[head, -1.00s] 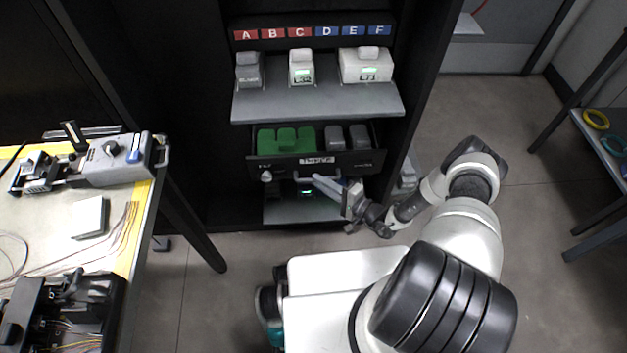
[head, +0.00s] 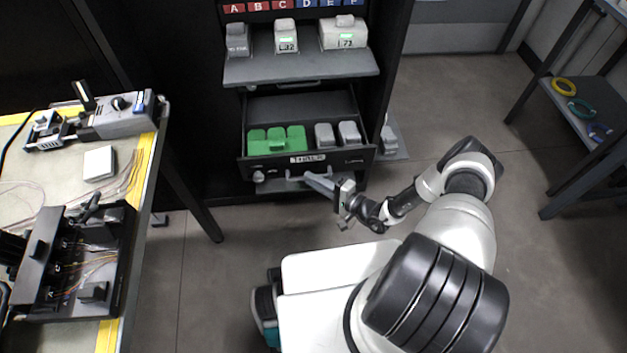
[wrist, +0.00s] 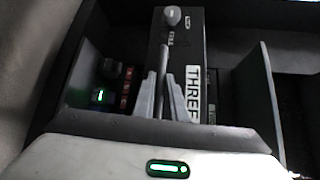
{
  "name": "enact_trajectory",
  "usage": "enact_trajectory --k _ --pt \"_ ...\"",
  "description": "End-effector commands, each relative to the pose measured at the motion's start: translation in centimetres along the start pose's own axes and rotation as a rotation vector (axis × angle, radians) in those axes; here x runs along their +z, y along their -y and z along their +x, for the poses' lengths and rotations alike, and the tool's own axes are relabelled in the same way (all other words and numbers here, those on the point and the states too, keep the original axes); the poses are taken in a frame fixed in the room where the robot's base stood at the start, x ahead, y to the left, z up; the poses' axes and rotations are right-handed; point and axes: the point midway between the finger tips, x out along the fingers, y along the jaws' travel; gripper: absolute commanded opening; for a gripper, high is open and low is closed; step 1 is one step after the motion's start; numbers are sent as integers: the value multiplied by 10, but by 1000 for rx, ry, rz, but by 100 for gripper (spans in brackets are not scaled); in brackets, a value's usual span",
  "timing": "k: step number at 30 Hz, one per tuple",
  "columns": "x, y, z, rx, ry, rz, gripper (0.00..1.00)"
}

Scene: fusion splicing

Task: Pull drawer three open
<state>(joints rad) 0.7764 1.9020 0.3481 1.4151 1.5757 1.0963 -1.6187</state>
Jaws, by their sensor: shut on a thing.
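Drawer three (head: 338,160) stands pulled well out of the black cabinet, below the grey shelf. Its front carries a label that reads THREE in the wrist view (wrist: 194,93). Several green blocks (head: 277,140) and grey blocks (head: 337,133) lie in it. My gripper (head: 312,178) is at the drawer's front, shut on the bar handle (head: 294,179). In the wrist view the two fingers (wrist: 163,98) close around the handle bar (wrist: 163,60). A round knob (head: 258,176) sits at the left of the drawer front.
A grey shelf (head: 300,67) with several devices is above the drawer. A workbench (head: 60,170) with a splicer (head: 118,117) and a black tray (head: 75,260) stands at left. A rack (head: 590,110) with coloured rings stands at right. The floor before the cabinet shows some free room.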

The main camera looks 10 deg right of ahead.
Motion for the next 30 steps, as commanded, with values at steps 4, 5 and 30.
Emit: enact_trajectory --k 4,5,30 --pt "-2 0 -1 2 -3 -2 0" --pt "-2 0 -1 2 -3 -2 0" --pt "-8 1 -4 0 1 -2 30"
